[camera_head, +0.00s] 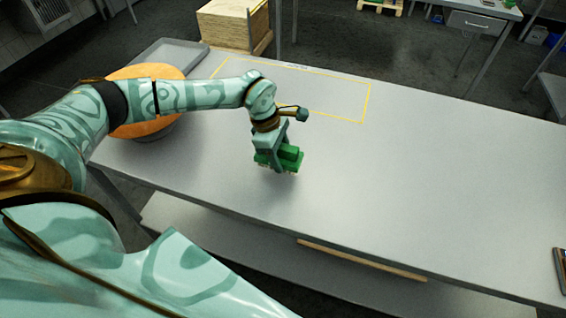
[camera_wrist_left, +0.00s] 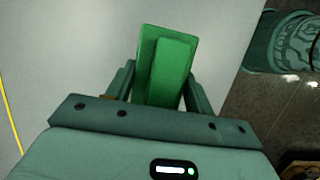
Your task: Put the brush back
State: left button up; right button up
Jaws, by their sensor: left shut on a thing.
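The green brush (camera_head: 291,156) is held in my left gripper (camera_head: 274,157) over the grey table, toward its front edge. Pale bristles show at its underside. I cannot tell whether they touch the table. In the left wrist view the green brush (camera_wrist_left: 166,68) sits between the two fingers of the left gripper (camera_wrist_left: 160,88). A yellow outlined rectangle (camera_head: 366,102) is marked on the table, behind and to the right of the gripper. My right gripper is not in view.
An orange cheese wheel (camera_head: 150,128) stands at the table's left end, partly hidden by my left arm. A grey tray (camera_head: 185,52) lies behind it. The table's middle and right are clear. A dark object (camera_head: 560,268) lies at the right edge.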

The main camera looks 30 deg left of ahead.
aim_at(282, 162)
pick_arm(q)
jog(key=shift+w+f, duration=0.25)
jog(key=shift+f, duration=0.05)
jog(key=shift+w+f, duration=0.1)
jog(key=shift+f, duration=1.5)
jog(key=shift+f+b, duration=0.15)
jog(key=shift+b, duration=0.2)
jog(key=o, duration=0.9)
jog(key=shift+o, duration=0.2)
jog(key=p+v, duration=0.1)
jog(key=v, duration=1.1)
jog(key=shift+d+r, duration=0.1)
jog(key=shift+r, duration=0.15)
